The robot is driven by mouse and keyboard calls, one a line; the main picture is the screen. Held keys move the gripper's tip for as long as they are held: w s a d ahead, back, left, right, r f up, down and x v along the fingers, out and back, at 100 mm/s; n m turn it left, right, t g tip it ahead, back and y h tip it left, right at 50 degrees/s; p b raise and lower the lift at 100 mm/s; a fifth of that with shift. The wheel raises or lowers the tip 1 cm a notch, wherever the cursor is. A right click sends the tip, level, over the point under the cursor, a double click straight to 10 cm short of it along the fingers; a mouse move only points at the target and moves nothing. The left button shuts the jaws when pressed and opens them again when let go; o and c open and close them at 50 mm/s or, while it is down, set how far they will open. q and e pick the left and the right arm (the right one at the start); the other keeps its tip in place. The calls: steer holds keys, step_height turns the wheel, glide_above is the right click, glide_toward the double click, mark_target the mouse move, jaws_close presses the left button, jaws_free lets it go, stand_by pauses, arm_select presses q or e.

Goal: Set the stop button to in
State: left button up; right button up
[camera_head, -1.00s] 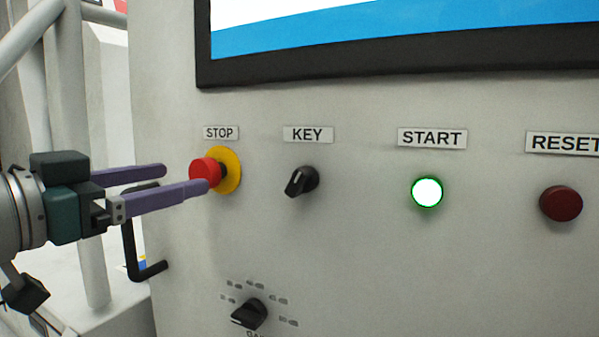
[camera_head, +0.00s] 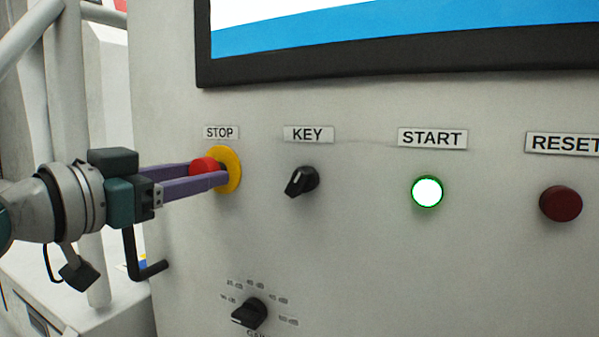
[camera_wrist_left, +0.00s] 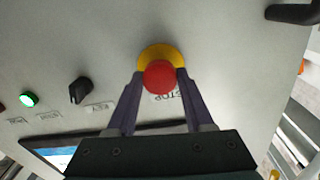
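The stop button has a red cap (camera_head: 204,165) on a yellow collar (camera_head: 233,167), under the STOP label on the grey panel. My left gripper (camera_head: 210,173) comes in from the left, with a purple finger on either side of the cap. The near finger covers the cap's lower part, and the far fingertip is hidden behind the cap. In the left wrist view the red cap (camera_wrist_left: 160,77) fills the space between the fingertips, which look closed against its sides. How far in the cap sits is hard to tell. My right gripper is not in view.
Right of the button are a black key switch (camera_head: 301,181), a lit green START button (camera_head: 427,192) and a dark red RESET button (camera_head: 560,203). A black rotary knob (camera_head: 249,312) sits below. A black handle (camera_head: 148,268) is below my left gripper. A screen (camera_head: 400,40) is above.

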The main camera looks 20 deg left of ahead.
arm_select(q)
jaws_close()
stand_by(0.3)
steer(key=shift+w+r+p, duration=0.15)
steer(key=shift+w+p, duration=0.25)
steer(key=shift+w, duration=0.1)
steer(key=o, duration=0.5)
jaws_free()
steer(key=shift+w+d, duration=0.1)
steer(key=shift+w, duration=0.05)
steer(key=shift+o, duration=0.2)
